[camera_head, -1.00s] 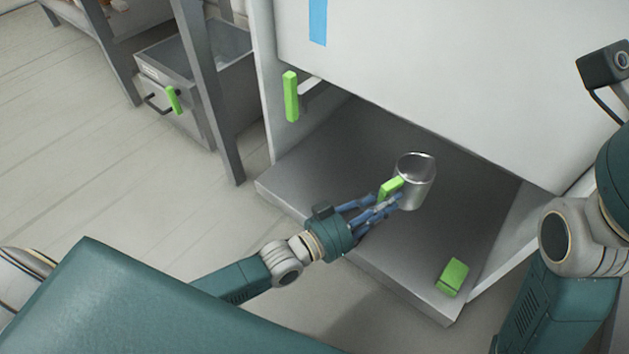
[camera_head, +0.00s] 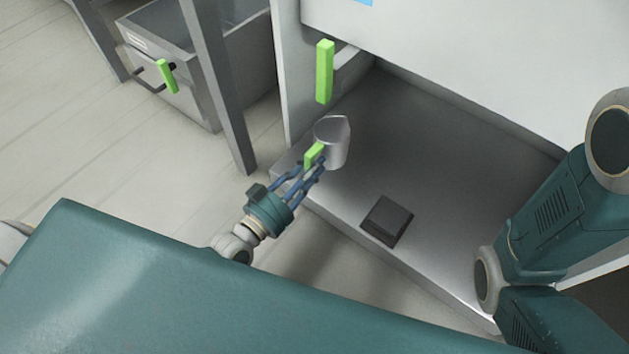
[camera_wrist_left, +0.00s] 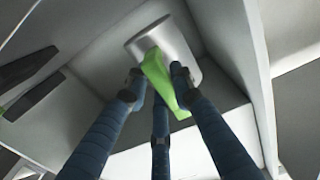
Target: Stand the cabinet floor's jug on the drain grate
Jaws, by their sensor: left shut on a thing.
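The jug (camera_head: 333,140) is a grey metal vessel with a pointed spout and a green handle. It looks roughly upright at the left front of the cabinet floor (camera_head: 440,185). My left gripper (camera_head: 314,165) is shut on the jug's green handle. The left wrist view shows blue fingers (camera_wrist_left: 158,88) around that handle, with the jug body (camera_wrist_left: 178,38) beyond. I cannot tell whether the jug's base clears the floor. My right gripper is out of view.
The cabinet's raised white front (camera_head: 460,65) and a green bar handle (camera_head: 325,72) are close above. A grey drawer unit (camera_head: 190,85) stands at the left. My right arm covers the floor's right end.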

